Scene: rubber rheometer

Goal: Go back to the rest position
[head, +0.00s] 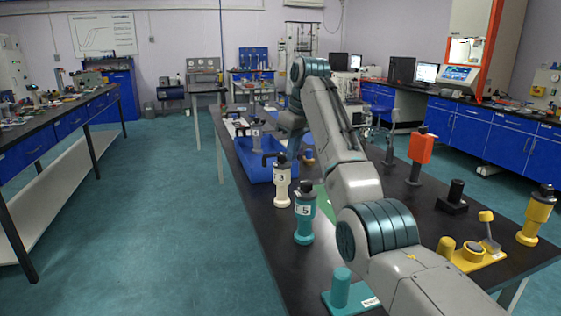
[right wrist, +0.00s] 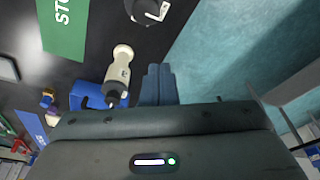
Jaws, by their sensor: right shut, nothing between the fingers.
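My right arm reaches from the lower right of the head view over the black table and bends back at a raised elbow. My right gripper (head: 269,158) is small and dark there, close to the top of a cream bottle labelled 3 (head: 282,187). In the right wrist view its bluish fingers (right wrist: 158,84) are together and empty, beside the cream bottle (right wrist: 122,62) and apart from it in the picture. Whether they touch in depth I cannot tell. My left gripper is not in view.
A teal bottle labelled 5 (head: 304,222) stands in front of bottle 3. A blue bin (head: 262,172) is behind it. A red bottle (head: 421,148), a black stand (head: 454,200), a yellow bottle (head: 537,215) and a teal stand (head: 342,292) flank my arm. The floor at left is clear.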

